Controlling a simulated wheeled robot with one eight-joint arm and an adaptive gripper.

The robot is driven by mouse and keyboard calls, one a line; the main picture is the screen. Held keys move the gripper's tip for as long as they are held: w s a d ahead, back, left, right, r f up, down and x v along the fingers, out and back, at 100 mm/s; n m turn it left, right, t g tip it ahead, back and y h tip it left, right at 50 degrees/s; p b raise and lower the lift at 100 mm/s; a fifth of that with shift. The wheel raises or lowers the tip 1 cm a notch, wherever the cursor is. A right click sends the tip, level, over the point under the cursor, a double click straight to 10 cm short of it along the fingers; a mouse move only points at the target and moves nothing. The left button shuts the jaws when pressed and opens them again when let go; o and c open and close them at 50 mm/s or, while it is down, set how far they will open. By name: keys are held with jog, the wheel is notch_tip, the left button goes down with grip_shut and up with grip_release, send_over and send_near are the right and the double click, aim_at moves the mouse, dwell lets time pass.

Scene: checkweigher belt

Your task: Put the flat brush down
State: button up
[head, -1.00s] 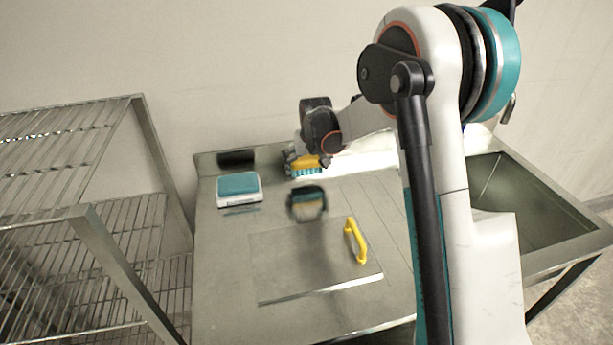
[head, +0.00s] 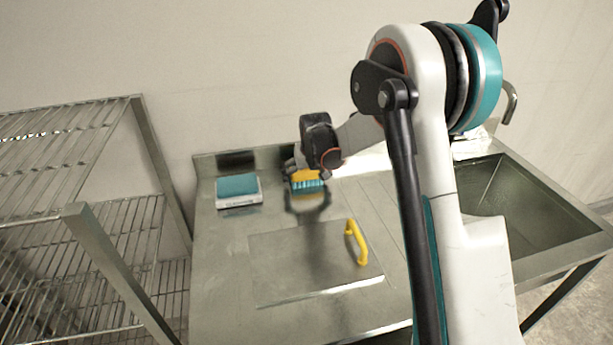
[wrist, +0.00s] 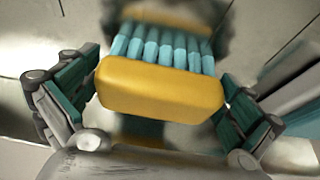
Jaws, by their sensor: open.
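The flat brush has a yellow block and light-blue bristles. In the head view the flat brush (head: 307,184) is low over the steel counter, bristles facing down, with its reflection close beneath; I cannot tell for certain whether it touches the metal. In the wrist view the yellow block (wrist: 160,90) lies between the teal-padded fingers of my gripper (wrist: 162,88). The fingers are open, one at each end of the block. In the head view my gripper (head: 291,167) is just above and behind the brush, partly hidden by my arm.
A teal-topped white block (head: 238,191) lies on the steel counter (head: 225,260) to the left. A yellow handle (head: 356,242) stands on a flat panel in front. A sink (head: 510,210) is at right, a wire rack (head: 110,240) at left. Counter front-left is clear.

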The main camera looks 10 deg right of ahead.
jog(key=p+v, duration=0.4)
jog(key=v, duration=0.8)
jog(key=s+r+t, duration=0.1)
jog(key=s+r, duration=1.1)
jog(key=s, duration=0.5)
jog(key=s+f+t, duration=0.1)
jog(key=s, duration=1.8)
jog(key=shift+s+f+t, duration=0.3)
jog(key=shift+s+f, duration=0.05)
jog(key=shift+f, duration=0.05)
